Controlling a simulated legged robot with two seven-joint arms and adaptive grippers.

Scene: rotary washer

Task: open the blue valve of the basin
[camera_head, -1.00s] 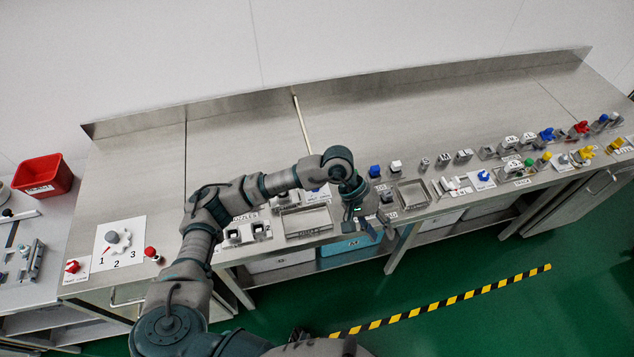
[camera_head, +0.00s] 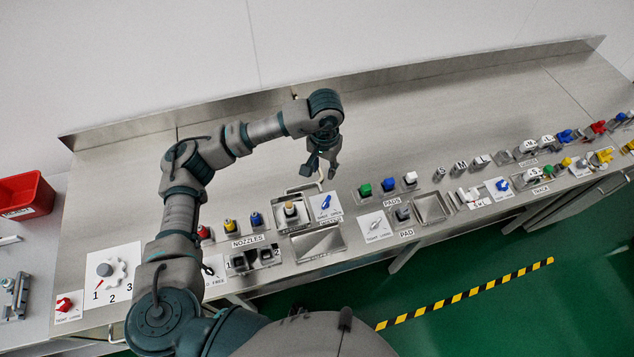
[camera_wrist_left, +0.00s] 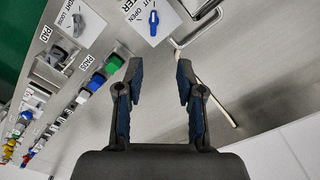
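The blue valve (camera_head: 326,202) is a small blue lever on a white labelled plate, right of the faucet and behind the basin (camera_head: 318,244) in the head view. In the left wrist view the blue valve (camera_wrist_left: 153,22) stands near the top edge, beside the word OPEN. My left gripper (camera_head: 319,174) hangs above the counter, just behind the valve and apart from it. In the left wrist view the left gripper (camera_wrist_left: 158,65) is open, with nothing between its fingers. My right gripper is not in view.
A bent metal faucet (camera_head: 303,186) stands close to the left gripper. Colored nozzles (camera_head: 230,226) are to the left, and green, blue and white pads (camera_head: 388,185) to the right. The counter behind (camera_head: 420,110) is clear.

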